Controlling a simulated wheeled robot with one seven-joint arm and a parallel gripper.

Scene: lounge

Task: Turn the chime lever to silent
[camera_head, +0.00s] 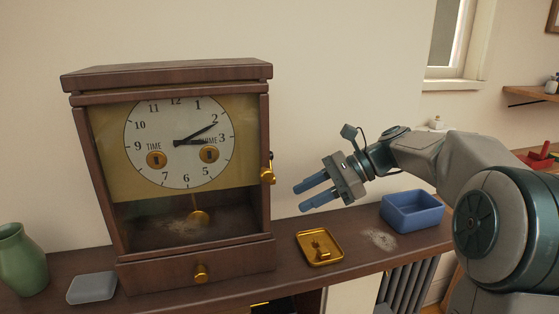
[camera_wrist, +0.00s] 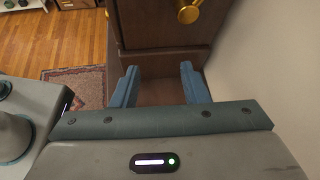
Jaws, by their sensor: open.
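The wooden clock (camera_head: 167,72) stands upright on the shelf, its dial facing the head camera. A brass lever (camera_head: 267,176) with a dark tip sits on the clock's right side, at the height of the lower dial. The brass piece at the top of the wrist view (camera_wrist: 188,12) appears to be this lever, partly cut off. My gripper (camera_head: 300,197) is open and empty, to the right of the lever and slightly lower, with its fingers pointing left. In the wrist view my gripper (camera_wrist: 159,68) has its fingers apart, below the lever, touching nothing visible. Any lever markings are unreadable.
A brass tray (camera_head: 338,258) holding a small brass piece lies on the shelf (camera_head: 375,262) right of the clock. A blue bin (camera_head: 412,212) is farther right. The wall (camera_head: 340,70) is behind.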

